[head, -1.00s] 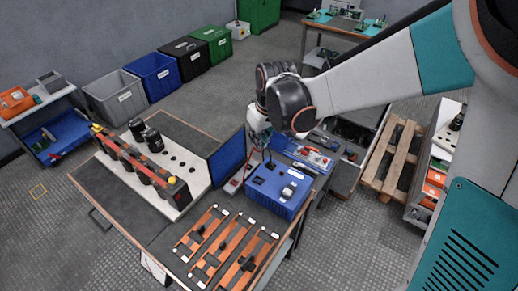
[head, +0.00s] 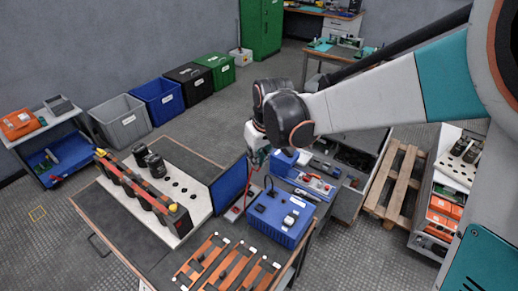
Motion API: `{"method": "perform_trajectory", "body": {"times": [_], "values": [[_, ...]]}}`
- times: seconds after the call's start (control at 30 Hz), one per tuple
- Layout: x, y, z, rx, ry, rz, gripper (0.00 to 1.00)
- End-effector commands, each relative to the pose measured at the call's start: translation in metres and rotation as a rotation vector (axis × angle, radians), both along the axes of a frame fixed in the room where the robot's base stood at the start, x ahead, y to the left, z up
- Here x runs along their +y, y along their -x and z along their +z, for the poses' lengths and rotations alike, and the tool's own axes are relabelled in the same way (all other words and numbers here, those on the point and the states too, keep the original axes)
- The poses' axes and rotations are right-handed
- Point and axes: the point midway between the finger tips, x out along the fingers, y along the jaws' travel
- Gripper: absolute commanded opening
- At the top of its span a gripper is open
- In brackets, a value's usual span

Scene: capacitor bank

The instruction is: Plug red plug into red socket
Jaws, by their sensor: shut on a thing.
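My gripper (head: 257,155) hangs pointing down behind the blue power box (head: 277,219) on the workbench, above the bench's back edge near a dark screen (head: 229,187). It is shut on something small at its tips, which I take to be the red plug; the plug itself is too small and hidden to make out. I cannot make out the red socket.
On the bench (head: 120,238) are a long black-and-orange capacitor row (head: 143,195), a white holed board (head: 199,205) and several orange bars (head: 229,266). A tool cart (head: 318,184) stands behind. A pallet (head: 395,180) is right. Bins line the wall.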

Motion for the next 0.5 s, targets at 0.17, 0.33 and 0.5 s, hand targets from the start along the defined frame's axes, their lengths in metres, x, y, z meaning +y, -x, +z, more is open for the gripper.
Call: {"method": "perform_trajectory", "body": {"times": [0.17, 0.33, 0.5], "values": [[0.010, -0.004, -0.001, 0.000, -0.003, 0.002, 0.00], [0.018, -0.008, -0.002, 0.002, -0.006, 0.000, 0.00], [0.026, -0.011, -0.004, 0.004, -0.009, 0.002, 0.00]]}}
